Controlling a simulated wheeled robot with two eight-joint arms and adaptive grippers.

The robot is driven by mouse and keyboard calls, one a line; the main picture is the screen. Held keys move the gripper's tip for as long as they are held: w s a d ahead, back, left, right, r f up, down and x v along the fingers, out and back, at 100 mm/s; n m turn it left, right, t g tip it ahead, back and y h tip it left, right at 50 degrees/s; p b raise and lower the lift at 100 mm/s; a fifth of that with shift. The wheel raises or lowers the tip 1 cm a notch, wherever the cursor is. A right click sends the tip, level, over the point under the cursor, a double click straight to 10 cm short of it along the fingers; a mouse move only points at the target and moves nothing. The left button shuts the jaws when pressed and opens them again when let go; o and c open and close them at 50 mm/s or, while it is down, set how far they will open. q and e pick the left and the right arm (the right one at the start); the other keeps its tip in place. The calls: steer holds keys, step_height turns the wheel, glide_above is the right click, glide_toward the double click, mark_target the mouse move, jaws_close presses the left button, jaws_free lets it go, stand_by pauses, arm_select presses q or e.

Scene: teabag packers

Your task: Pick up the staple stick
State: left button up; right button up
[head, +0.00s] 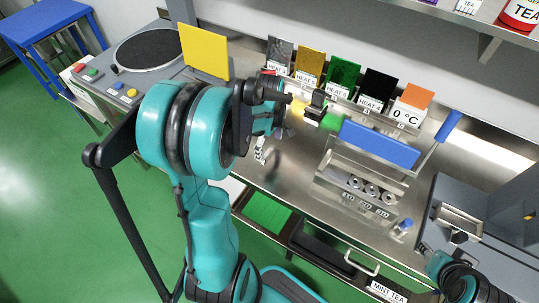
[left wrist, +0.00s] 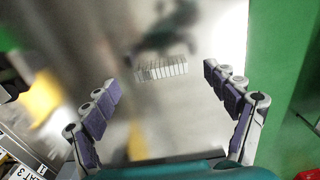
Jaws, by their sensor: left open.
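The staple stick (left wrist: 160,71) is a short, pale, ridged strip lying on the shiny steel counter in the left wrist view. My left gripper (left wrist: 168,105) is open, its purple-padded fingers spread to either side in that view, with the stick ahead between them and apart from both. In the head view the left gripper (head: 300,117) hangs over the counter in front of the heat plates. A small pale and dark piece (head: 260,150) below it may be the stick. My right arm shows at the lower right; its jaws are not clear.
Coloured heat plates (head: 343,73) stand along the back of the counter. A blue-handled press (head: 378,144) is to the right. A yellow panel (head: 205,52) stands at the left. A green-bottomed drawer (head: 268,213) is at the front edge. Bare steel surrounds the stick.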

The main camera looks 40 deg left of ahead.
mark_target(268, 153)
arm_select(q)
step_height(268, 153, down, 3)
steer(key=shift+r, duration=0.3)
steer(key=c, duration=1.1)
steer(key=shift+c, duration=0.2)
